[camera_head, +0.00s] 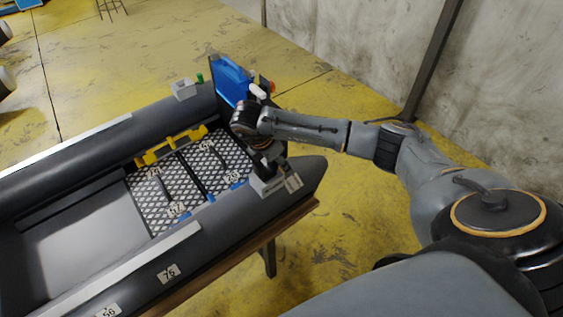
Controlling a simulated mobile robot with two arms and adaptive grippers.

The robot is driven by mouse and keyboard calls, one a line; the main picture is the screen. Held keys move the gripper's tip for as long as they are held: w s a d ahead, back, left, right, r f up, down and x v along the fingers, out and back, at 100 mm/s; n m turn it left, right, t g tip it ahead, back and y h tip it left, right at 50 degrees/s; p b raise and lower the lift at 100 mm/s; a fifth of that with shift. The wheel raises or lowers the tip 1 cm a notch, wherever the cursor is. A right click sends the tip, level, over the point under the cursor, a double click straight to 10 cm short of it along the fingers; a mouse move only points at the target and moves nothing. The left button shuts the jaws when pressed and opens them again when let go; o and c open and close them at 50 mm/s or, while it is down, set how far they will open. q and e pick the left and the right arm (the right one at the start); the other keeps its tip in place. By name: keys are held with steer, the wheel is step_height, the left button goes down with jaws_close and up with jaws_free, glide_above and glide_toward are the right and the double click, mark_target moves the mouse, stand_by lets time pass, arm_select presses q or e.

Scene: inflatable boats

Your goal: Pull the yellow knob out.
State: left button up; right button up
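A grey inflatable boat (65,153) rests on a wooden table. Inside it, a yellow part with several short raised ends (172,146) lies along the far side of a diamond-patterned floor panel. I cannot tell whether this is the yellow knob, and no separate yellow knob is clearly visible. My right arm comes in from the right. Its gripper (268,167) points down over the boat's near right end, close to a light grey block (264,187) on the tube. Its fingers are dark and small, so their opening and any contact are unclear. My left gripper is out of view.
A blue panel (232,80) stands upright at the boat's far right end. A grey block (183,90) and a green knob (200,78) are on the far tube. The table edge (245,249) runs below the boat.

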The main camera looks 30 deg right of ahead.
steer(key=shift+x, duration=1)
jaws_close()
steer(key=shift+w+d+f+b, duration=0.15)
steer(key=shift+d+b, duration=0.25)
steer(key=shift+d, duration=0.6)
steer(key=shift+d+r, duration=0.15)
steer(key=shift+r, duration=0.05)
steer(key=shift+d, duration=0.1)
jaws_free()
steer(key=shift+f, duration=0.1)
